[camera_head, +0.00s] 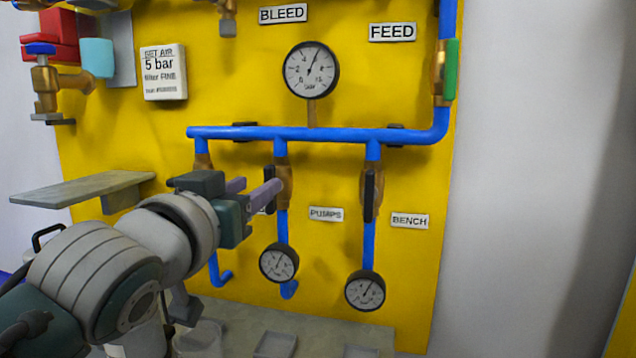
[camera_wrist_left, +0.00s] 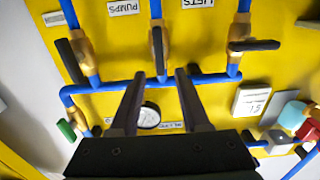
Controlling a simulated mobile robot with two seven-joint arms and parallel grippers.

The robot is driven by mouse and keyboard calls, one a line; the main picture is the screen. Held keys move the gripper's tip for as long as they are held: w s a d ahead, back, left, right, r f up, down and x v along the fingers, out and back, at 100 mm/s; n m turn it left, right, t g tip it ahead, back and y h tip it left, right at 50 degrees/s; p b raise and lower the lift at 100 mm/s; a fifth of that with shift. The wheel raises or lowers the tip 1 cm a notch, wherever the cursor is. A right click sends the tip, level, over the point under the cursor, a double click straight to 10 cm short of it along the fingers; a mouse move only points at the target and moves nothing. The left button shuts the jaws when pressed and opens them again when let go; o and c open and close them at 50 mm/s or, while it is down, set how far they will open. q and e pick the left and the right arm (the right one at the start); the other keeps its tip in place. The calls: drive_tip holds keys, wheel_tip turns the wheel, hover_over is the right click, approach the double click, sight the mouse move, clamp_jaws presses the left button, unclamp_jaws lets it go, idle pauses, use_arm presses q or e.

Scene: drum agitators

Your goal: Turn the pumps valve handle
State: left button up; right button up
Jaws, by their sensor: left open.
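The pumps valve (camera_head: 286,172) is a brass body on the middle blue branch pipe, left of the PUMPS label (camera_head: 326,214). Its black handle (camera_wrist_left: 165,52) lies along the pipe in the left wrist view, which shows the panel upside down. My left gripper (camera_head: 258,186) is open in front of this valve. In the left wrist view its two fingers (camera_wrist_left: 160,74) point at the valve, one toward each side of the handle, without visible contact. My right gripper is in neither view.
The bench valve's black handle (camera_head: 369,195) hangs along the right branch. The third branch's handle (camera_wrist_left: 255,45) lies crosswise. Gauges (camera_head: 279,263) hang below, and a blue header pipe (camera_head: 330,134) runs above. A grey shelf (camera_head: 80,188) juts out at left.

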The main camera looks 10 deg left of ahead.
sight(267, 179)
use_arm(q)
drive_tip(key=shift+w, duration=2.3)
drive_tip(key=shift+c, duration=0.3)
clamp_jaws()
